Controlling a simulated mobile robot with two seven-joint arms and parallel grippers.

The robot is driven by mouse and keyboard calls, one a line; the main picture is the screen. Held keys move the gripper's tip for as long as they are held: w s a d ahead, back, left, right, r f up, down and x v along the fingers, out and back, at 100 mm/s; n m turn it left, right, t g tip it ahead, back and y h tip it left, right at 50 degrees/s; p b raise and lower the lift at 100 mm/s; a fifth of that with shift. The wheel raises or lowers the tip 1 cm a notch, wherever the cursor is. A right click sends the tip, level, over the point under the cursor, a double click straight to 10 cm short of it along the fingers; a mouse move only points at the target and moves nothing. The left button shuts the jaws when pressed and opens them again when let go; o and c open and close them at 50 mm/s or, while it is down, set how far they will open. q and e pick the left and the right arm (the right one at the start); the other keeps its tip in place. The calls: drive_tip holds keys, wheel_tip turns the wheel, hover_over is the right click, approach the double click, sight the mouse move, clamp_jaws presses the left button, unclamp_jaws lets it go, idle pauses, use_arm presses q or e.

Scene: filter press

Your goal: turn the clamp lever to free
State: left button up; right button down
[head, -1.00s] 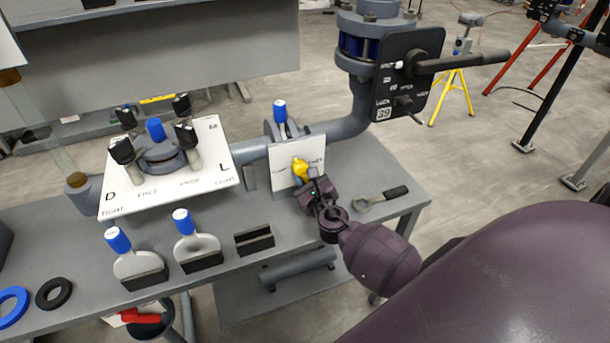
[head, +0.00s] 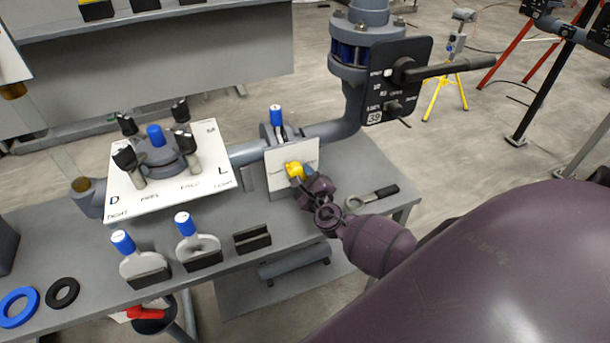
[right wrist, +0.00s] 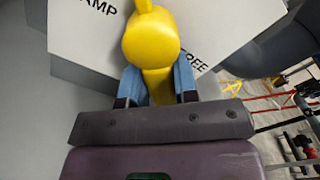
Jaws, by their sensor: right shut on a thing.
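The clamp lever (head: 293,169) is yellow and sits on a white plate (head: 279,182) in the middle of the bench. In the right wrist view the lever (right wrist: 152,42) fills the top middle, with its grip end between my fingertips. The plate there shows the letters "AMP" to the left and "REE" to the right of the lever. My right gripper (head: 304,175) is shut on the lever's grip end, its blue-tipped fingers on either side in the right wrist view (right wrist: 158,88). My left gripper is not in view.
A blue-capped valve (head: 276,115) stands behind the plate. A wrench-like tool (head: 371,197) lies right of my gripper. A labelled white panel with black knobs (head: 195,184) is to the left. Two blue-handled pieces (head: 198,246) stand in front. A black lever panel (head: 398,80) is behind right.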

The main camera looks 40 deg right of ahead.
drive_tip(key=shift+r, duration=0.1)
drive_tip(key=c, duration=0.9)
unclamp_jaws()
drive_tip(key=v, duration=1)
drive_tip(key=shift+s+a, duration=0.15)
drive_tip(key=shift+s, duration=0.2)
